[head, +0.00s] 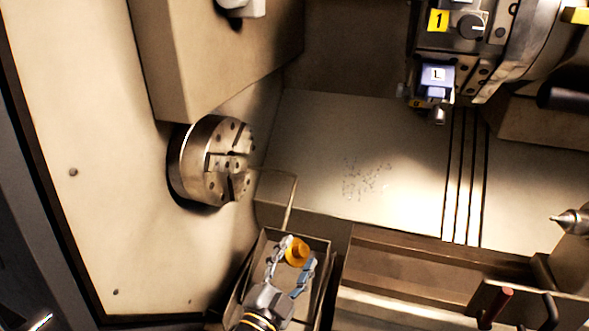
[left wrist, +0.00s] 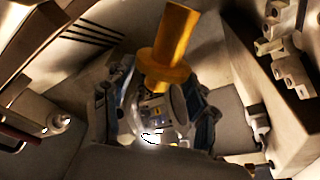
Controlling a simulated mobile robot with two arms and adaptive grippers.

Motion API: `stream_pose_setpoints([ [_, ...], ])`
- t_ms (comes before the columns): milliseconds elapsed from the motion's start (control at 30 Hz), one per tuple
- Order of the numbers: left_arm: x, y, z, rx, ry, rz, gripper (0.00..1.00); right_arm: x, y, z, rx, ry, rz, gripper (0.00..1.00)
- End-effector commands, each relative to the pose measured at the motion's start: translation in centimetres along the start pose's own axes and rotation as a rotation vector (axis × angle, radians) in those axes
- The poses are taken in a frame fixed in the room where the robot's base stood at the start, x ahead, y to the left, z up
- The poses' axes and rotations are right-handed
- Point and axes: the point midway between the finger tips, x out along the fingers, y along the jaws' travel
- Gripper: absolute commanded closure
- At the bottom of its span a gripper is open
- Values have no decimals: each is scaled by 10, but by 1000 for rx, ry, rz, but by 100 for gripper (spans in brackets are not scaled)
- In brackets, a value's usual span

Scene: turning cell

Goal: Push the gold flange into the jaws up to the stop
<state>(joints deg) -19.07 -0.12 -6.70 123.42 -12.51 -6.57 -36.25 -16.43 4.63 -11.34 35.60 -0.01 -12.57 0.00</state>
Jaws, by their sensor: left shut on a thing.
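The gold flange (head: 297,251) is held between the fingertips of my left gripper (head: 291,264), low in the middle of the head view. In the left wrist view the flange (left wrist: 173,48) shows as a gold cylinder with a wider collar, standing out past the fingers of the left gripper (left wrist: 160,100). The chuck with its jaws (head: 228,160) is on the left wall, up and left of the flange and clearly apart from it. The stop inside the jaws cannot be made out. My right gripper is not in view.
A thin bent rod (head: 291,200) rises between the gripper and the chuck. The tool turret (head: 470,45) hangs at upper right, and a pointed tailstock centre (head: 568,219) is at the right edge. A beige housing (head: 215,60) overhangs the chuck. The sloped metal bed (head: 340,150) is clear.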

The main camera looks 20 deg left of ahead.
Motion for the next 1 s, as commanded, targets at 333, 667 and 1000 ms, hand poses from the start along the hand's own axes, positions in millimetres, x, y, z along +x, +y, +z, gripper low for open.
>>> stream_pose_setpoints([
  [333, 108, -91, -28, 725, -72, -101, 93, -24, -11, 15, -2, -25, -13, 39],
  [667, 120, -109, -25, 793, -111, -104, 93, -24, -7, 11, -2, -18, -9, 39],
  [1000, 116, -124, -8, 789, -109, -104, 93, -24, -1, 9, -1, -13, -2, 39],
])
